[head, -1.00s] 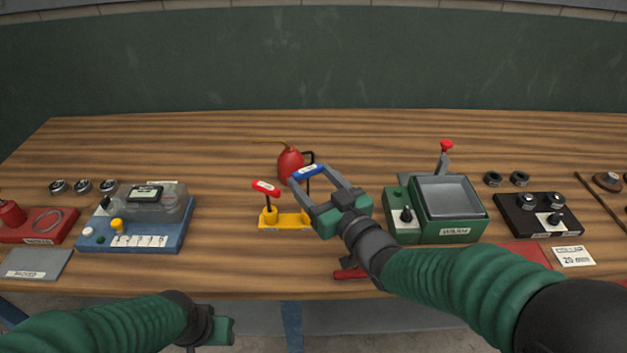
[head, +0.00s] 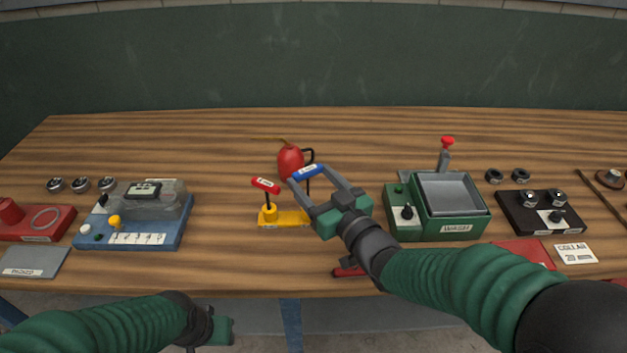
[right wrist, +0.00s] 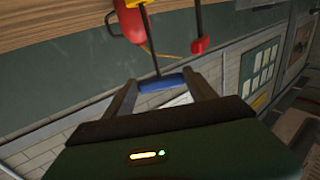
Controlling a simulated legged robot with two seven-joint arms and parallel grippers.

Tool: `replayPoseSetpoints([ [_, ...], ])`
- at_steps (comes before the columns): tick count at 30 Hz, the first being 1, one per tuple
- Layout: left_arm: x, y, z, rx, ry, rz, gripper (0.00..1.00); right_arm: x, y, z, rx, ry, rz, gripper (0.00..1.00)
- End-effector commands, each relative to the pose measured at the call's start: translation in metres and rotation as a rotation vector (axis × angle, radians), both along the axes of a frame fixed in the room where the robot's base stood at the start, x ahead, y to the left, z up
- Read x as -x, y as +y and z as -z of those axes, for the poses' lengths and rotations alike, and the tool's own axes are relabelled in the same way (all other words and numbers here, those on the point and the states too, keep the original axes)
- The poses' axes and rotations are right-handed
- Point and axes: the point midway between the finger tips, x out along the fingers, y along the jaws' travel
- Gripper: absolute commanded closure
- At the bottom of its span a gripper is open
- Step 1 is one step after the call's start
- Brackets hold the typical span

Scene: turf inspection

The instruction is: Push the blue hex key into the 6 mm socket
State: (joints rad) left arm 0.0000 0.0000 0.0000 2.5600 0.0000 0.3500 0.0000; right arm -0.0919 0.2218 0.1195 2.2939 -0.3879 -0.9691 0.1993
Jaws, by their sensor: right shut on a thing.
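The blue hex key (head: 307,172) is upright, its blue T-handle between the fingertips of my right gripper (head: 307,180), which is shut on it. The right wrist view also shows the blue handle (right wrist: 160,82) across the fingertips, with its dark shaft running away from it. In the head view the key's lower end is hidden behind my gripper, so I cannot tell how it meets the socket. The yellow socket block (head: 282,219) lies just left of and below the gripper. My left gripper (head: 226,332) is low at the front edge; its jaws are unclear.
A red hex key (head: 265,185) stands in the block's left socket, close to my right gripper. A red oil can (head: 290,161) stands just behind. A green box with a tray (head: 450,210) is to the right, a blue device (head: 135,230) to the left. The back middle table is clear.

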Motion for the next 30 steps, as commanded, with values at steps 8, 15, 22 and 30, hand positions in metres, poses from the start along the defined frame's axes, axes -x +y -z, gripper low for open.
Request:
replayPoseSetpoints([
  [8, 0.000, 0.000, 0.008, 0.000, 0.000, 0.000, 0.59, 0.000, 0.000, 0.008, 0.000, 0.000, 0.000, 0.76],
  [15, 0.000, 0.000, 0.013, 0.000, 0.000, 0.000, 0.59, 0.000, 0.000, 0.014, 0.000, 0.000, 0.000, 0.76],
  [22, 0.000, 0.000, 0.018, 0.000, 0.000, 0.000, 0.59, 0.000, 0.000, 0.020, -0.001, -0.001, 0.000, 0.76],
  [30, 0.000, 0.000, 0.024, 0.000, 0.000, 0.000, 0.59, 0.000, 0.000, 0.027, 0.000, 0.000, 0.000, 0.76],
])
